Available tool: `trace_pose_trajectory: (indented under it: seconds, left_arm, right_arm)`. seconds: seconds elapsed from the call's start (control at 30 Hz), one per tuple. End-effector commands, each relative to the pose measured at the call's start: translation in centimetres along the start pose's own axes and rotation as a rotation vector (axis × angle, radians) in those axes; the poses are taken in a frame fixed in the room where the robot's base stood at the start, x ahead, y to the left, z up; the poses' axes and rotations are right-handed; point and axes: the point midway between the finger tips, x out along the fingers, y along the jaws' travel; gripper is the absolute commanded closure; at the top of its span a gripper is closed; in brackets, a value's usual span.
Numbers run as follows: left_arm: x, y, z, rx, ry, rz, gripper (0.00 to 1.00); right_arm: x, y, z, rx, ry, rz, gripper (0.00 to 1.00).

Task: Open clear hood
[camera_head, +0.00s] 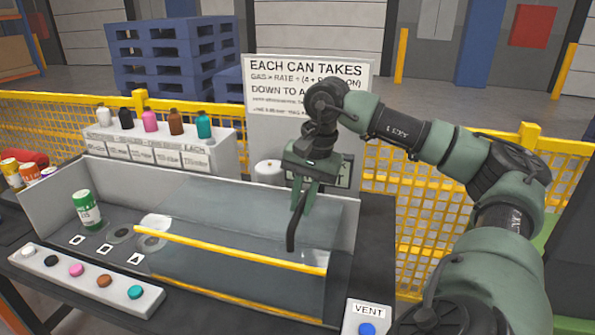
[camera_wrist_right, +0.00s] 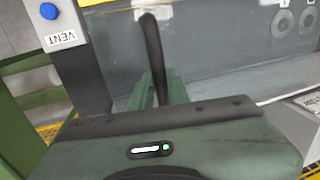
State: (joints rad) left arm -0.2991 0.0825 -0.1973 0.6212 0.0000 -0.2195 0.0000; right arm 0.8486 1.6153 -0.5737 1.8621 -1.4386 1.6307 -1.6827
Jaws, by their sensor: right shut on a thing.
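The clear hood (camera_head: 255,212) is a see-through cover with yellow edge strips (camera_head: 230,251) over the right part of the grey bench tray. It looks lowered. My right gripper (camera_head: 302,205) is above the hood's right part, fingers pointing down, shut on a black bent bar (camera_head: 291,240). The bar hangs down from the fingers towards the yellow front strip; I cannot tell whether it touches the hood. In the right wrist view the bar (camera_wrist_right: 153,55) shows between the green fingers, curving at its far end. My left gripper is not in view.
A green can (camera_head: 86,210) stands in the tray left of the hood. A button strip (camera_head: 92,281) lies in front, and a VENT box (camera_head: 366,316) stands at the front right. Coloured bottles (camera_head: 150,121) and a sign (camera_head: 310,85) stand behind. A yellow mesh fence (camera_head: 412,225) runs behind.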

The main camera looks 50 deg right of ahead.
Motion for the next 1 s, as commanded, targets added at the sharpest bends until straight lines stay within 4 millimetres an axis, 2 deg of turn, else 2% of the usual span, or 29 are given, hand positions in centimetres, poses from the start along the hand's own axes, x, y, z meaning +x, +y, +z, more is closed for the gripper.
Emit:
trace_pose_trajectory:
  seconds: [0.13, 0.17, 0.2, 0.23, 0.53, 0.63, 1.0]
  left_arm:
    - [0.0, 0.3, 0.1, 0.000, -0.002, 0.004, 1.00]
    - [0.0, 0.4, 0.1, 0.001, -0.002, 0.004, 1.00]
    - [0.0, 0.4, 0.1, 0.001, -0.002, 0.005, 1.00]
    - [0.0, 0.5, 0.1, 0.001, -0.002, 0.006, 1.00]
    - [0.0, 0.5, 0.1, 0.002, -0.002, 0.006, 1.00]
    - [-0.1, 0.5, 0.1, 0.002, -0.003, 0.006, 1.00]
    - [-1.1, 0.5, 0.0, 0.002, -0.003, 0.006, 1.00]
  right_arm:
    - [-0.1, -0.1, -0.1, 0.001, 0.001, -0.002, 1.00]
    - [-0.1, -0.1, -0.1, 0.001, 0.001, -0.002, 0.78]
    - [-0.1, -0.1, -0.1, 0.001, 0.001, -0.002, 0.67]
    - [-0.1, -0.1, -0.1, 0.001, 0.001, -0.002, 0.62]
    - [-0.1, -0.1, 0.0, 0.001, 0.000, -0.001, 0.62]
    - [-0.8, -0.1, 0.0, 0.001, 0.001, -0.002, 0.62]
    - [-6.8, -0.1, 0.0, 0.000, 0.000, -0.004, 0.62]
